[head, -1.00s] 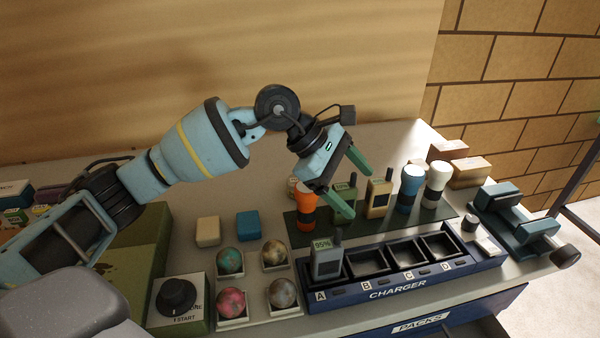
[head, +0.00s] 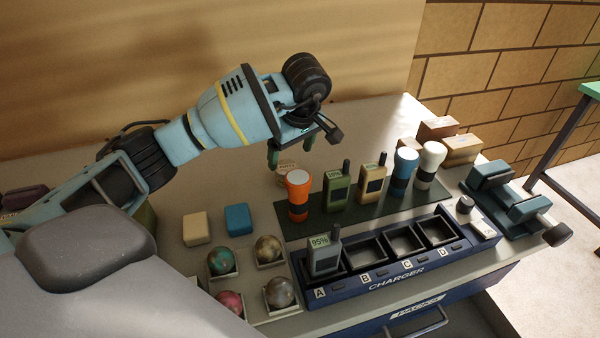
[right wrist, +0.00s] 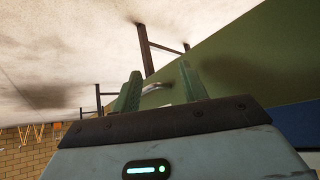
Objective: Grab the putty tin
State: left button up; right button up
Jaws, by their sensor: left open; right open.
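The small pale putty tin (head: 284,168) sits on the bench at the back, just behind and left of the orange torch, which hides part of it. My left gripper (head: 286,155) is pointed down above the tin, with its green fingers open. The fingers look close to the tin's top, but I cannot tell whether they touch it. In the right wrist view my right gripper (right wrist: 158,86) is open and empty, away from the tin.
The orange torch (head: 297,197) stands close in front of the tin. Radios (head: 338,188) and more torches stand to the right on a dark mat. A charger (head: 390,271) lies in front. Cream (head: 196,229) and blue (head: 237,219) blocks lie to the left.

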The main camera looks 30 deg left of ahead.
aim_at(287, 166)
pick_arm(q)
jog(key=shift+a, duration=0.1)
jog(key=shift+x, duration=0.95)
jog(key=shift+w+x, duration=0.2)
jog(key=shift+x, duration=1.25)
jog(key=shift+w+x, duration=0.15)
jog(key=shift+x, duration=1.3)
jog(key=shift+a, duration=0.1)
jog(key=c, duration=1.1)
notch_tip(287, 166, up, 10)
jog(key=shift+r, duration=0.1)
